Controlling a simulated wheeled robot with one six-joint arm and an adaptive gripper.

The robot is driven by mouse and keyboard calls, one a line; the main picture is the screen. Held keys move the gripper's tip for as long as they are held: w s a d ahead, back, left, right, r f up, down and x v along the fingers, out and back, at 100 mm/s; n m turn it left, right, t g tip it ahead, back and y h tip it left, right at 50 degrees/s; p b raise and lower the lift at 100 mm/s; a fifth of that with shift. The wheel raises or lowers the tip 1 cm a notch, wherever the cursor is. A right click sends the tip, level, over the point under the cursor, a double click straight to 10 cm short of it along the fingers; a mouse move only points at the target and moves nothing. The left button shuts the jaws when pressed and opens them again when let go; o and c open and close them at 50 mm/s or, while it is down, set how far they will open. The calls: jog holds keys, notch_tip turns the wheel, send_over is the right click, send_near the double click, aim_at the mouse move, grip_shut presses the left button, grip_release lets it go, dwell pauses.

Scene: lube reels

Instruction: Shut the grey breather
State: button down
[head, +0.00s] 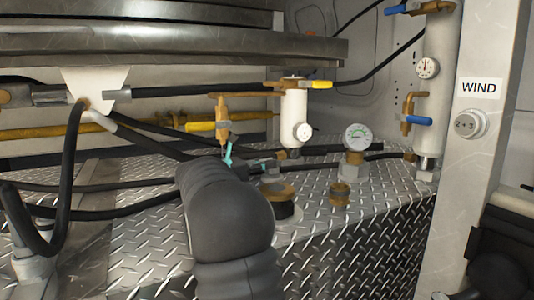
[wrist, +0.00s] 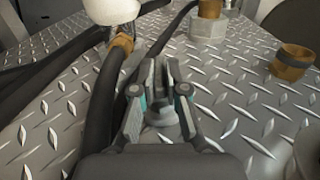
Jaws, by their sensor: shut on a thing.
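The grey breather (wrist: 161,114) shows in the wrist view as a grey fitting low on the tread plate, between my fingers. My gripper (wrist: 163,72) is shut on it, with a grey finger and a teal patch on each side. The fingers cover much of the breather, so I cannot tell how far it is turned. In the head view my gripper (head: 262,165) is just past my dark arm, low over the plate. My arm and fingers hide most of the breather there.
A brown cup (head: 340,193), a pressure gauge (head: 357,137) and a white cylinder (head: 294,115) with a yellow-handled valve stand close by on the tread plate (head: 385,200). Black hoses (head: 110,187) run at the left. A steel ledge (head: 190,42) hangs above.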

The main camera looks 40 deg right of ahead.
jog(key=shift+m+g+p, duration=0.45)
jog(key=shift+m+g, duration=0.05)
jog(key=shift+g, duration=0.2)
jog(key=c, duration=1.2)
grip_release()
jog(key=v, duration=1.2)
jog(key=shift+d+r, duration=0.1)
jog(key=shift+r, duration=0.05)
jog(key=shift+w, duration=0.1)
